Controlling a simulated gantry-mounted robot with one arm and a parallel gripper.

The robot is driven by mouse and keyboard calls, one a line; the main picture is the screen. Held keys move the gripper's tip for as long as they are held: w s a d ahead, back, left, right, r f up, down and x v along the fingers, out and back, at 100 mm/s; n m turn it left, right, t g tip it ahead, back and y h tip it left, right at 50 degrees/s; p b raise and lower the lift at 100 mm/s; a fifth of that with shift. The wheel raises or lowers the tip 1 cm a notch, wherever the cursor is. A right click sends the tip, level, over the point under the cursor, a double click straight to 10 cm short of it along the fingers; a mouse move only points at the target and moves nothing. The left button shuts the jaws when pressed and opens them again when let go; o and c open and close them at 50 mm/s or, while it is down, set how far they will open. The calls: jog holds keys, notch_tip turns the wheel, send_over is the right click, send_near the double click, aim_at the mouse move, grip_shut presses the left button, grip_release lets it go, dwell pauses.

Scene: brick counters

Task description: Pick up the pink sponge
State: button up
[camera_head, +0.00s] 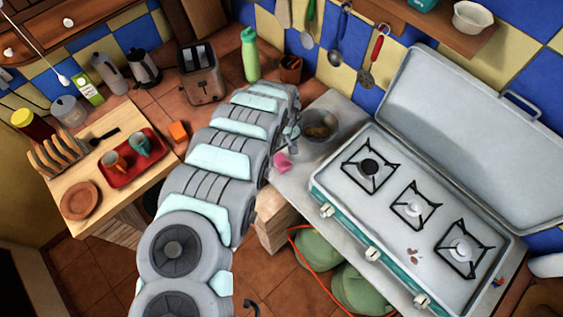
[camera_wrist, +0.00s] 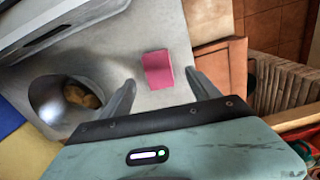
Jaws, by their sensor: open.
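The pink sponge (camera_wrist: 157,69) lies on a grey metal counter (camera_wrist: 140,32) in the wrist view, near the counter's edge. In the head view the sponge (camera_head: 282,162) shows just right of my arm, on the near left end of the counter. My gripper (camera_wrist: 163,85) is open in the wrist view, with one finger to the left of the sponge and one to its right. The sponge appears between and slightly beyond the fingertips. I cannot tell the height of the fingers above the counter. In the head view my gripper (camera_head: 290,131) is small and partly hidden by the arm.
A metal bowl (camera_wrist: 45,105) with brownish contents stands on the counter left of the gripper. A camping stove (camera_head: 335,200) with raised lid fills the counter's right side. A wooden table (camera_head: 85,205) with a red tray (camera_head: 112,179) and cups stands at the left.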

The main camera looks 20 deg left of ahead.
aim_at(281, 161)
jog(key=shift+w+d+f, duration=0.1)
jog(key=shift+w+f, duration=0.1)
jog(key=shift+f, duration=2.4)
jog(key=c, duration=1.4)
jog(key=shift+r, duration=0.1)
notch_tip(281, 161, up, 20)
jog(key=p, duration=0.3)
